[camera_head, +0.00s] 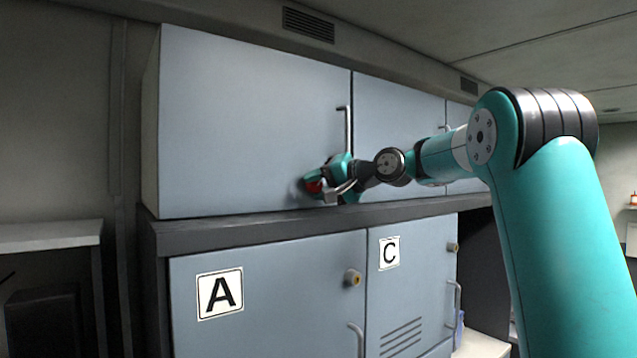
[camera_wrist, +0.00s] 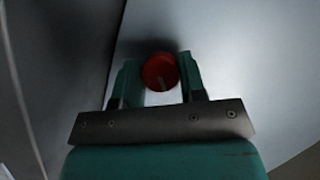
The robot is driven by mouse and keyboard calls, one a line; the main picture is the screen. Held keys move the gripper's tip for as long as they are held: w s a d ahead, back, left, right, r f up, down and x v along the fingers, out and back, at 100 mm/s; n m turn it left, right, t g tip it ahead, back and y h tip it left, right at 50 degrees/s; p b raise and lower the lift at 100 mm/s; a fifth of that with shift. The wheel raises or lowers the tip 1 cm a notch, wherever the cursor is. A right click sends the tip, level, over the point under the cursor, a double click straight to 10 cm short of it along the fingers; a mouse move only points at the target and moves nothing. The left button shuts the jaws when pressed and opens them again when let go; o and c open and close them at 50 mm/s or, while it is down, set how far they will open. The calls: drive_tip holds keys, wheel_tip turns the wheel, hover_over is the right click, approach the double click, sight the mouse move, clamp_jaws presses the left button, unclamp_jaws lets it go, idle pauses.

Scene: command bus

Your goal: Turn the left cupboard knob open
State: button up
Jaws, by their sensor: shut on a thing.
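The left cupboard door (camera_head: 250,110) is a grey-blue upper door and looks closed. Its knob (camera_head: 313,186) is red and round, near the door's lower right, and partly hidden by my gripper (camera_head: 325,184). In the wrist view the red knob (camera_wrist: 160,70) sits between the two teal fingers of my gripper (camera_wrist: 159,80). The fingers are shut on the knob, one on each side. A pale mark shows on the lower part of the knob's face.
A vertical bar handle (camera_head: 347,130) is on the left door just above my gripper. A dark ledge (camera_head: 300,222) runs below the upper doors. Lower doors labelled A (camera_head: 220,293) and C (camera_head: 389,252) have small knobs and handles. A vent (camera_head: 308,24) is above.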

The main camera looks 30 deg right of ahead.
drive_tip(key=m+t+y, duration=0.1)
drive_tip(key=m, duration=0.4)
drive_tip(key=shift+d+f+t+y, duration=0.1)
drive_tip(key=shift+t+y, duration=0.3)
drive_tip(key=shift+m, duration=0.3)
drive_tip(key=o, duration=0.9)
